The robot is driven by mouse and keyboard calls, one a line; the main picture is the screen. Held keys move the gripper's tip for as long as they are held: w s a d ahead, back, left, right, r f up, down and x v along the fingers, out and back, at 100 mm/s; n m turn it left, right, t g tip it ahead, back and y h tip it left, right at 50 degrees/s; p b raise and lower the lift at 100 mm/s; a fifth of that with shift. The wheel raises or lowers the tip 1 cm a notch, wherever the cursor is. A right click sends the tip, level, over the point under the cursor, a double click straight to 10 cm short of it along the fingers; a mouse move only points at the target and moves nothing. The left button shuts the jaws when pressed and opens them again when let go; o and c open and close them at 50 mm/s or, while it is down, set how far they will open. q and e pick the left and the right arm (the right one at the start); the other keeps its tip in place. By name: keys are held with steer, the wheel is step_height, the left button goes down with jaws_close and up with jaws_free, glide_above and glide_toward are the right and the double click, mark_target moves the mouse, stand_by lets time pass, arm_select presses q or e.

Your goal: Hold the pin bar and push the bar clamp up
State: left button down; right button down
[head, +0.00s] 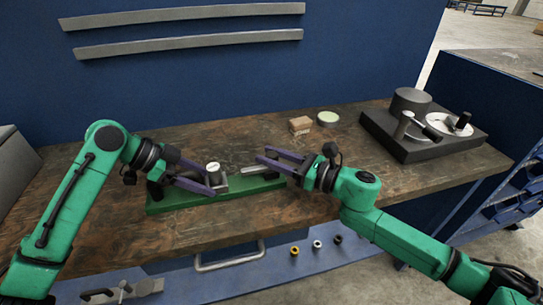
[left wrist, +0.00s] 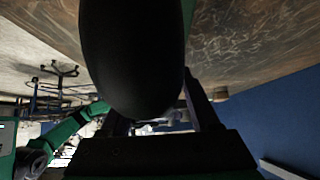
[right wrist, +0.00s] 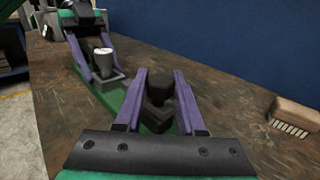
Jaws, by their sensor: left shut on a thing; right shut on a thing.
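A long green base (head: 155,205) lies on the bench. On it stands a grey block (head: 222,188) with a white-topped round post (head: 213,169). A flat grey bar (head: 255,171) shows beside the right fingers in the head view. I cannot tell which part is the pin bar and which the bar clamp. A black rounded body (left wrist: 135,55) fills much of the left wrist view.
A black device with a white dial (head: 450,124) stands at the right. A blue wall is behind. The bench's front left is clear.

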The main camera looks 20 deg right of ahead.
steer(key=shift+a, duration=1.45)
steer(key=c, duration=0.5)
jaws_free()
steer(key=shift+d, duration=0.1)
steer(key=v, duration=1.2)
